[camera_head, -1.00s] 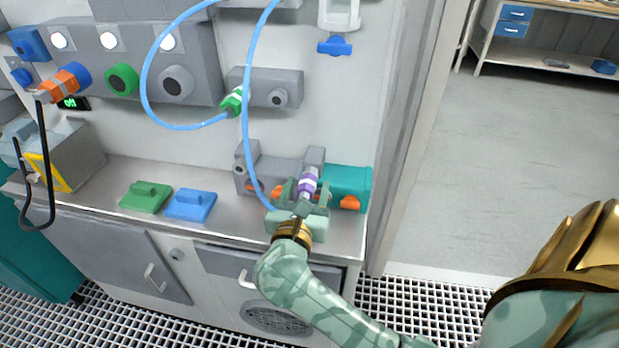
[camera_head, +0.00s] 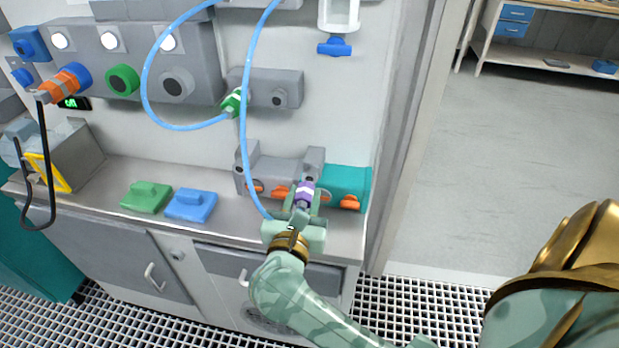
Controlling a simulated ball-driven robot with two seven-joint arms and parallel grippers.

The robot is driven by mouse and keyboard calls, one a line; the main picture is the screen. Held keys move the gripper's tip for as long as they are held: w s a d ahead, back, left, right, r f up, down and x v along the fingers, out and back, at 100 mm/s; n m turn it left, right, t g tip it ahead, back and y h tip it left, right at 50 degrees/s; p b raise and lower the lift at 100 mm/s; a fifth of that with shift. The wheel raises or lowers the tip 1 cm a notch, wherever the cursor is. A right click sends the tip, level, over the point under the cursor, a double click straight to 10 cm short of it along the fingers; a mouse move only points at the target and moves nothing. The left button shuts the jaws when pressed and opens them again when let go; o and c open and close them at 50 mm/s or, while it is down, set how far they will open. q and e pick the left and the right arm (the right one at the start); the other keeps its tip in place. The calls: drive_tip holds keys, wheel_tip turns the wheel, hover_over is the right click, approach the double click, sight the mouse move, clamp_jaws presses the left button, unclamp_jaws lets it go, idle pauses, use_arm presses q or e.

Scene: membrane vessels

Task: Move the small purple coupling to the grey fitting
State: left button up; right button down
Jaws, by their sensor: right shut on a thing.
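The small purple coupling (camera_head: 306,190) has a white band and stands roughly upright in front of the grey holder on the bench. My right gripper (camera_head: 301,206) is shut on it from the front. A light blue hose (camera_head: 243,150) hangs from above and runs down to the gripper; where it joins the coupling is hidden. A grey round fitting (camera_head: 278,98) sits on a small grey block on the wall, up and left of the gripper. A larger grey round fitting (camera_head: 175,86) is farther left on the panel. My left gripper is not in view.
A green coupling (camera_head: 233,103) on a blue hose hangs beside the small grey block. The grey holder (camera_head: 280,172) with orange clips and a teal block (camera_head: 346,182) stand right behind the gripper. Green (camera_head: 146,197) and blue (camera_head: 191,205) plates lie on the bench at left.

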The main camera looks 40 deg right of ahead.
sight(301, 209)
drive_tip(key=shift+v, duration=1.85)
